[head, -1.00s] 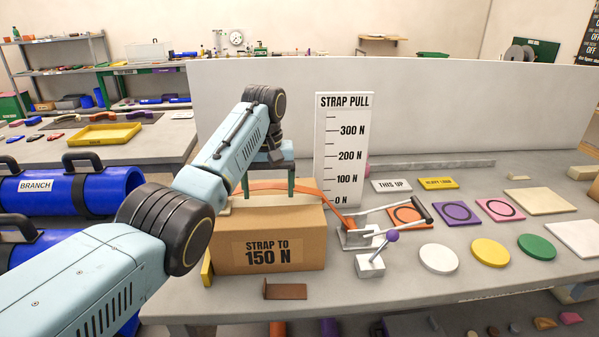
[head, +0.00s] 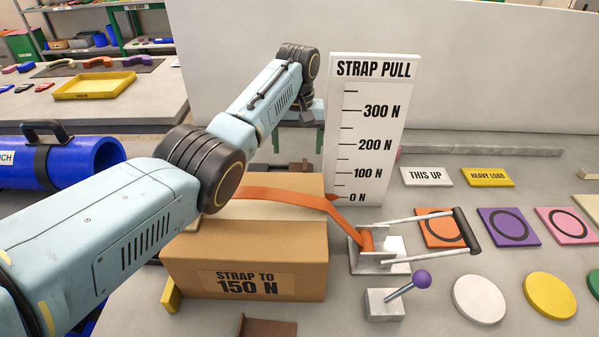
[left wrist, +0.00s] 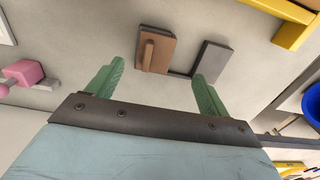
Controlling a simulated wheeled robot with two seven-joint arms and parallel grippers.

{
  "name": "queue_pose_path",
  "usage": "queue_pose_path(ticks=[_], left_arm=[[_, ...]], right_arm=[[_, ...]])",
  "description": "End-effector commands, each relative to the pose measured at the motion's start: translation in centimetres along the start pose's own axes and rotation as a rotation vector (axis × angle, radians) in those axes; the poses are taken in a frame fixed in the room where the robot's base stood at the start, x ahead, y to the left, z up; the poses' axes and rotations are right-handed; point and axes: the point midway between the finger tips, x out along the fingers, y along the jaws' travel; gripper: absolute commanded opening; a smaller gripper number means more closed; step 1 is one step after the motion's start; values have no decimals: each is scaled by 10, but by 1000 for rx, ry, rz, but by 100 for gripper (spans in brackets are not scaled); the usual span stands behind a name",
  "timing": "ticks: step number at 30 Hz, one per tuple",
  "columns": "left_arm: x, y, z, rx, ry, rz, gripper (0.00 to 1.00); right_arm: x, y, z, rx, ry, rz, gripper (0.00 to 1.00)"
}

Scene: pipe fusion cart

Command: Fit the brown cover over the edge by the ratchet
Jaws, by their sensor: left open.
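A brown cover (left wrist: 158,50) with an upright tab lies on the bench between and beyond my left fingertips in the left wrist view. Brown pieces (head: 303,166) show behind the carton in the head view. My left gripper (head: 298,148) is open and empty behind the carton; its green fingers also show in the left wrist view (left wrist: 158,72). Another brown angled cover (head: 268,328) lies in front of the carton, cut by the frame. The orange strap (head: 290,195) runs over the carton (head: 180,262) to the ratchet (head: 375,255) at its right. My right gripper is not in view.
A grey block (left wrist: 212,62) lies beside the brown cover. The strap-pull board (head: 370,110) stands right of my left gripper. A purple-knobbed lever (head: 385,303) stands before the ratchet. Coloured plates and discs (head: 478,300) fill the right side. A blue pipe (head: 90,160) is at left.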

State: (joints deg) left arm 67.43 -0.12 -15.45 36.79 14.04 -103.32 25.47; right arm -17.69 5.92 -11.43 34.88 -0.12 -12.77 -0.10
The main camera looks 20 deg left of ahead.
Motion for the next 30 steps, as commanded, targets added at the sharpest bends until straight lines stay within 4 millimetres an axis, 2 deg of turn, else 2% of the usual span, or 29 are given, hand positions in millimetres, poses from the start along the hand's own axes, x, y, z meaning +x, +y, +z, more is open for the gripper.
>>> queue_pose_path(ticks=[3, 9, 14, 20, 24, 29, 30], left_arm=[[13, 0, 0, 0, 0, 0, 80], [24, 2, -1, 1, 0, 0, 80], [42, 6, -5, 1, -1, 0, 80], [65, 6, -6, 1, -2, 0, 80], [69, 7, -6, 1, 1, 1, 80], [68, 7, -6, 1, 1, 1, 80], [68, 7, -6, 1, 1, 1, 77]], right_arm=[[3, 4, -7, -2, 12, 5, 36], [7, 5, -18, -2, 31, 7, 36], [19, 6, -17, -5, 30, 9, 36], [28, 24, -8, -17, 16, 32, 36], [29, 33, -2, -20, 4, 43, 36], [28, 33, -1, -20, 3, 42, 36], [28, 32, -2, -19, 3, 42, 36]])
